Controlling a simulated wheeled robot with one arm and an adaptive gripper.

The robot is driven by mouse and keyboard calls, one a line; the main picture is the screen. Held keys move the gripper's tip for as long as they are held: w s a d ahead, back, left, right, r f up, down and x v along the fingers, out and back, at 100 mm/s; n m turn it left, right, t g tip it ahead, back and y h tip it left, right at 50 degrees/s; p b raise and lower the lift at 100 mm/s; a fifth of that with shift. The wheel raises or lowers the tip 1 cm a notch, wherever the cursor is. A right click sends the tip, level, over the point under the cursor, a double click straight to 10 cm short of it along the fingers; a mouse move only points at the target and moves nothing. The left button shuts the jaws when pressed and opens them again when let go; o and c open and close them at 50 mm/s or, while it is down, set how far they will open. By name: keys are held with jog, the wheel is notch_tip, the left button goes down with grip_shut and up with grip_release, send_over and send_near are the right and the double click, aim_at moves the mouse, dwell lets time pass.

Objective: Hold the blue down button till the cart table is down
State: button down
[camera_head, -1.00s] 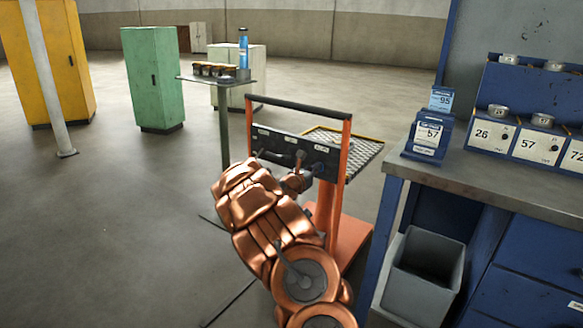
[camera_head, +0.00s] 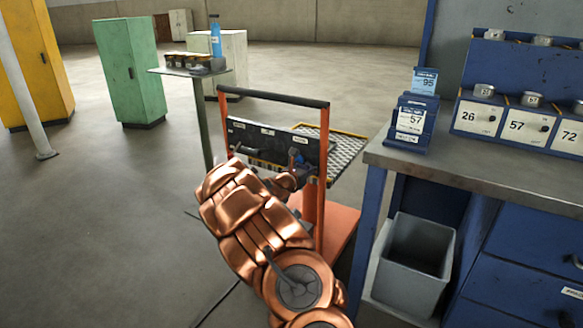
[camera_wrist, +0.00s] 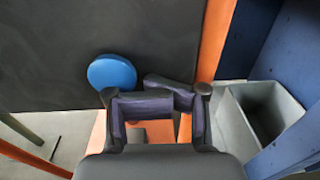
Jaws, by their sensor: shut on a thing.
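The cart has an orange frame (camera_head: 324,190) with a dark control panel (camera_head: 262,133). The cart table (camera_head: 347,149), a mesh plate with a yellow edge, stands raised behind the panel.
A blue workbench (camera_head: 470,178) with numbered boxes stands close on the right. A grey bin (camera_head: 415,262) is below it, beside the cart. A small table (camera_head: 190,71) with a blue bottle (camera_head: 215,38) stands behind. The floor at left is clear.

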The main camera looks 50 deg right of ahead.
aim_at(298, 160)
jog(key=shift+t, duration=0.3)
jog(key=w+a+r, duration=0.1)
jog(key=w+a, duration=0.1)
jog(key=a, duration=0.1)
jog(key=shift+r, duration=0.4)
jog(key=shift+w+a+n, duration=0.3)
jog(key=shift+w+a, duration=0.05)
jog(key=shift+w, duration=0.15)
dwell(0.7)
jog(key=shift+a, duration=0.1)
jog(key=s+a, duration=0.2)
jog(key=a, duration=1.1)
jog(key=shift+a+p, duration=0.2)
jog(key=shift+p, duration=0.2)
